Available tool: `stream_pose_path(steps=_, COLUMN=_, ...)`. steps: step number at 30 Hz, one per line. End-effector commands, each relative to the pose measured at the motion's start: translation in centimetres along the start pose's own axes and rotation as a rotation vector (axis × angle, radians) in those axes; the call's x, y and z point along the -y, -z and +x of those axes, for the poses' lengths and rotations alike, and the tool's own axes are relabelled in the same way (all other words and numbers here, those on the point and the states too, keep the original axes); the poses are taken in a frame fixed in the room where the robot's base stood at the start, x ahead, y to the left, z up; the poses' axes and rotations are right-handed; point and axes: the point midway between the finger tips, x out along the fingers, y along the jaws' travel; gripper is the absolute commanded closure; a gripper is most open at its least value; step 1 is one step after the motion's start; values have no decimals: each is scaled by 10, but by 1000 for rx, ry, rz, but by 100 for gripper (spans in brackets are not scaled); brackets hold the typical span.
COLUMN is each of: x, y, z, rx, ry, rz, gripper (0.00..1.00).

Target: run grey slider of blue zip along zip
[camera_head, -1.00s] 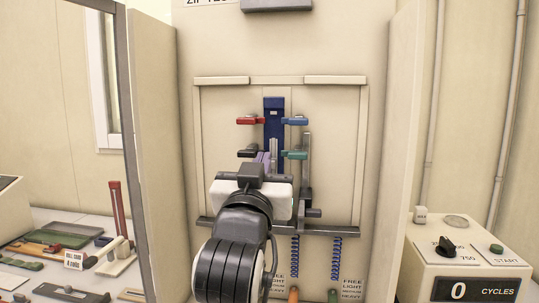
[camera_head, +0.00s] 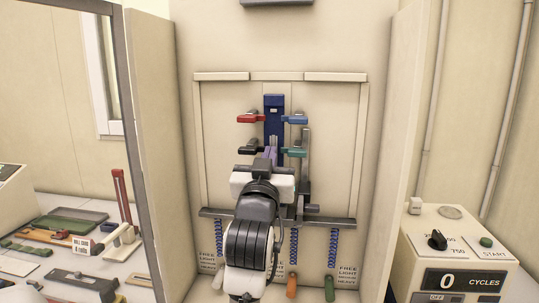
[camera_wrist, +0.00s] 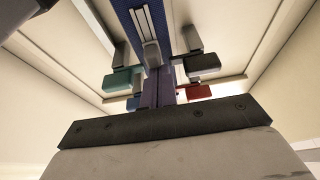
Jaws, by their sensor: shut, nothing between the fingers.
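The blue zip (camera_head: 274,104) stands upright on the tester's cream panel; it also shows at the top of the wrist view (camera_wrist: 124,22), with a pale strip along its middle. A grey block, which looks like the slider (camera_wrist: 151,53), sits on that strip. My gripper (camera_head: 271,152) is in front of the lower zip. Its purple fingers (camera_wrist: 157,72) are shut together and empty, with their tips close to the slider. I cannot tell whether they touch it. My gripper hides the zip's lower part in the head view.
Red (camera_head: 248,118) and black (camera_head: 247,150) clamps flank the zip on the left, blue (camera_head: 295,119) and green (camera_head: 295,153) on the right. A grey crossbar (camera_head: 335,221) runs below. A control box (camera_head: 455,250) stands right; a cluttered bench (camera_head: 70,245) is left.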

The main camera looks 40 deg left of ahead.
Motion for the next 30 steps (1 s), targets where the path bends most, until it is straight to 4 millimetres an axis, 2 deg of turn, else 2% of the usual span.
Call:
stream_pose_path(steps=8, x=0, y=0, z=0, rx=-1, ry=0, rz=0, gripper=100)
stream_pose_path(steps=13, x=0, y=-10, z=-4, rx=0, ry=-1, rz=0, gripper=100)
stream_pose_path(steps=17, x=0, y=-28, z=-10, rx=0, ry=-1, rz=-1, gripper=100)
stream_pose_path(steps=25, x=-1, y=-80, z=-27, rx=2, ry=-2, rz=-3, gripper=100)
stream_pose_path(steps=30, x=0, y=-94, z=-33, rx=1, ry=-1, rz=-1, gripper=100)
